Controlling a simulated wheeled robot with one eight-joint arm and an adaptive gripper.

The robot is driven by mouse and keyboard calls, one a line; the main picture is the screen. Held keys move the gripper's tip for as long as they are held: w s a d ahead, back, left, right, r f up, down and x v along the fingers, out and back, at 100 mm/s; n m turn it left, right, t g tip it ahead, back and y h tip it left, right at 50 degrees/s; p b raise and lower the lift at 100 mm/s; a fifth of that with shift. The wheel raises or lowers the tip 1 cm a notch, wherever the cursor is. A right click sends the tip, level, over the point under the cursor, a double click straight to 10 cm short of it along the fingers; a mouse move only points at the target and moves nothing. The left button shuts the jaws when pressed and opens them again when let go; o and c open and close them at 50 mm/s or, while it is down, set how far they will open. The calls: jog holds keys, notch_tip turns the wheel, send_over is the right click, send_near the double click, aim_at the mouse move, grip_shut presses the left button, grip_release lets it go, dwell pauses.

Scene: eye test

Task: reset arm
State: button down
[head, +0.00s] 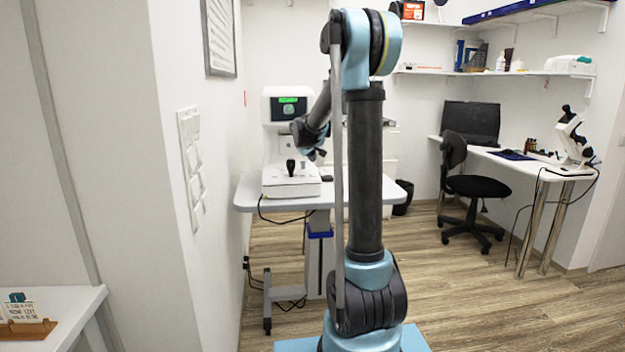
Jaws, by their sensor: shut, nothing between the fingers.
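My arm rises through the middle of the head view, with its upper part bent and reaching back toward the eye-test machine. My gripper (315,154) is small and dark, in front of the right side of the machine. It is shut and empty, partly hidden by my own arm links. The white eye-test machine (290,180) stands upright on a white table (250,195) and has a green lit screen (288,106) and a black joystick. I cannot tell whether my gripper touches the machine.
A black office chair (475,187) stands at a white desk (500,160) with a monitor (470,122) and a white instrument (573,140) at the right. A white side table (70,298) is at the lower left. A wall corner stands close on the left. Wooden floor is free at the right.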

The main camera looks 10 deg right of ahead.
dwell(0.4)
jog(key=s+d+f+m+g, duration=0.2)
jog(key=s, duration=1.3)
jog(key=s+d+f+m+g, duration=0.1)
jog(key=s+d+f+g, duration=0.1)
jog(key=s, duration=1.4)
jog(key=s+a+f+m+g+y, duration=0.1)
jog(key=s+f+g, duration=0.1)
jog(key=s+f, duration=0.5)
jog(key=s+a+f+m+g+y, duration=0.1)
jog(key=s+f, duration=0.5)
jog(key=s, duration=1.2)
jog(key=shift+s+a+f+g+y, duration=0.25)
jog(key=shift+a+f+g+y, duration=0.1)
jog(key=shift+a+g+y, duration=0.15)
jog(key=shift+w+f, duration=0.2)
jog(key=shift+w, duration=0.3)
